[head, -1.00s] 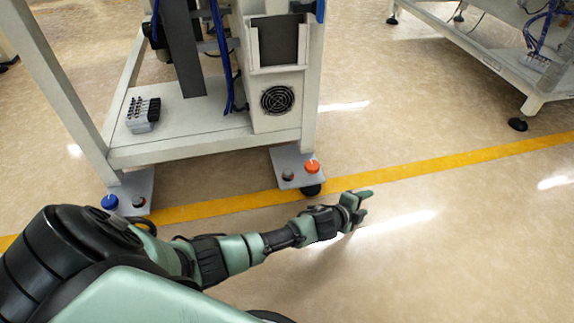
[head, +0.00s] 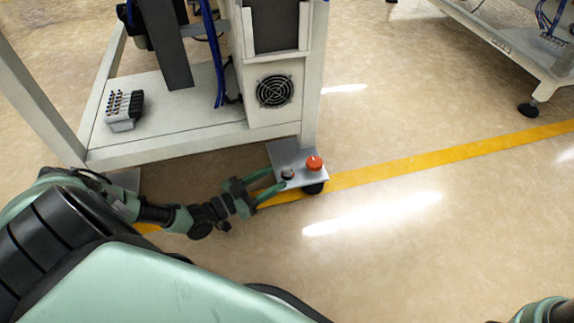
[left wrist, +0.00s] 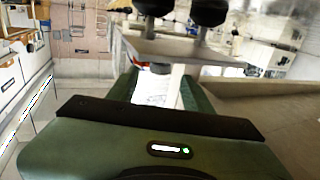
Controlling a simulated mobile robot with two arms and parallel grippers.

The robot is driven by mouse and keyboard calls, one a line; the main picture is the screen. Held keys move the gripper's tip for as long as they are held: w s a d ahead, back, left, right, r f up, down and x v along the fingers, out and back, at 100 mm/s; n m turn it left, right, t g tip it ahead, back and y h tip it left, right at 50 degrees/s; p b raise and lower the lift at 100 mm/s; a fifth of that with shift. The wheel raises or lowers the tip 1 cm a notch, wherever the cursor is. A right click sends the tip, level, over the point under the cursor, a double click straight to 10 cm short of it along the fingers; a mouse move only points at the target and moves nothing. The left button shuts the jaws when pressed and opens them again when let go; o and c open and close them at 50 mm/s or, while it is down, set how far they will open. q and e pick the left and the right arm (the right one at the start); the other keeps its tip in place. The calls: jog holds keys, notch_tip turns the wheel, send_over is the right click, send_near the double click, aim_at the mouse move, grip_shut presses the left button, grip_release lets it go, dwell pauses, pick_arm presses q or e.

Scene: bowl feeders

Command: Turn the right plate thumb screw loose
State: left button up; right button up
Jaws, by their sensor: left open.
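The right plate (head: 277,150) is a grey plate at the foot of the frame's right leg. It carries an orange-red knob (head: 314,164) and a smaller grey, dark-based knob (head: 287,173) to its left; the views do not settle which is the thumb screw. My left gripper (head: 279,178) is open and empty, its fingertips at the plate's left front edge, close to the grey knob. My right gripper is out of view.
The white machine frame (head: 170,152) stands over the plate. Its shelf holds a valve block (head: 124,111) and a fan housing (head: 274,92). A yellow floor line (head: 430,160) runs past the foot. Open floor lies to the right and front.

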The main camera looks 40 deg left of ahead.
aim_at(283, 174)
pick_arm(q)
jog(key=b+x, duration=0.2)
jog(key=x, duration=0.2)
jog(key=shift+w+f, duration=0.15)
jog(key=shift+f, duration=0.05)
jog(key=shift+b+x, duration=0.5)
jog(key=shift+x, duration=0.3)
jog(key=shift+d+r, duration=0.1)
jog(key=shift+r, duration=0.1)
